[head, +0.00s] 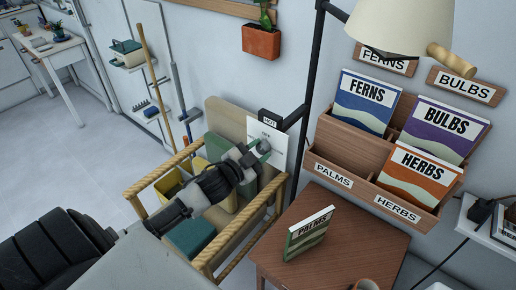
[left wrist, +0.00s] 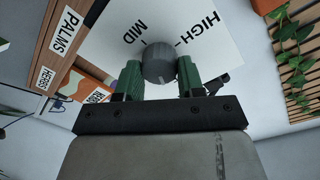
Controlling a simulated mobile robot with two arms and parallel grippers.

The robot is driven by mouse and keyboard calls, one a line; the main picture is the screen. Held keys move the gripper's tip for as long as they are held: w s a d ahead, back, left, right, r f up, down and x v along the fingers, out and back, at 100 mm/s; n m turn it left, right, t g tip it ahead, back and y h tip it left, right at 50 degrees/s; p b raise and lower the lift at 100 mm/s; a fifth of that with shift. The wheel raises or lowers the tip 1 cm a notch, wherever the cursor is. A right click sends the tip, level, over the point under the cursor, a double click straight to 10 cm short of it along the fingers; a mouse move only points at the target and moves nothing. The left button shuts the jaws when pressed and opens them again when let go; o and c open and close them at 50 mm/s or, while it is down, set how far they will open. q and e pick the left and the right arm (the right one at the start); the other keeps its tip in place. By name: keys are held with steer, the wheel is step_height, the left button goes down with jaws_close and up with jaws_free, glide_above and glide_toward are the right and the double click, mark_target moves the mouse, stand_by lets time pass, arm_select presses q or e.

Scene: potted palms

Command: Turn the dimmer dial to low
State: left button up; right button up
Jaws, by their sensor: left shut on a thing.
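The dimmer dial (left wrist: 158,62) is a round grey knob on a white plate (left wrist: 105,40) printed MID and HIGH in the left wrist view. The plate (head: 279,140) also shows in the head view, upright by the wall; the dial there is hidden behind my gripper. My left gripper (head: 262,149) reaches up to the plate from the lower left. Its green fingers (left wrist: 159,74) lie on both sides of the dial and are shut on it. I cannot make out the dial's pointer or a LOW mark. My right gripper is in neither view.
A wooden rack (head: 325,151) with labelled seed packets is right of the plate. A PALMS packet (head: 308,234) stands on the brown table (head: 345,262). A lamp (head: 400,25) overhangs the rack.

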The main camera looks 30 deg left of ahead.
arm_select(q)
steer(key=m+p, duration=0.1)
steer(key=m, duration=0.5)
steer(key=shift+d, duration=0.1)
steer(key=m, duration=0.6)
steer(key=shift+f+y, duration=0.15)
steer(key=shift+y, duration=0.15)
stand_by(0.3)
steer(key=o, duration=0.9)
steer(key=shift+s, duration=0.1)
steer(key=shift+s+a+r+b, duration=0.1)
steer(key=shift+s+b, duration=0.3)
steer(key=shift+s, duration=1.4)
steer(key=shift+s+a+r+b, duration=0.15)
steer(key=shift+s+b, duration=0.2)
steer(key=shift+s, duration=1.4)
steer(key=shift+s+a+r+b, duration=0.1)
steer(key=shift+s+b, duration=0.3)
steer(key=shift+s, duration=1.4)
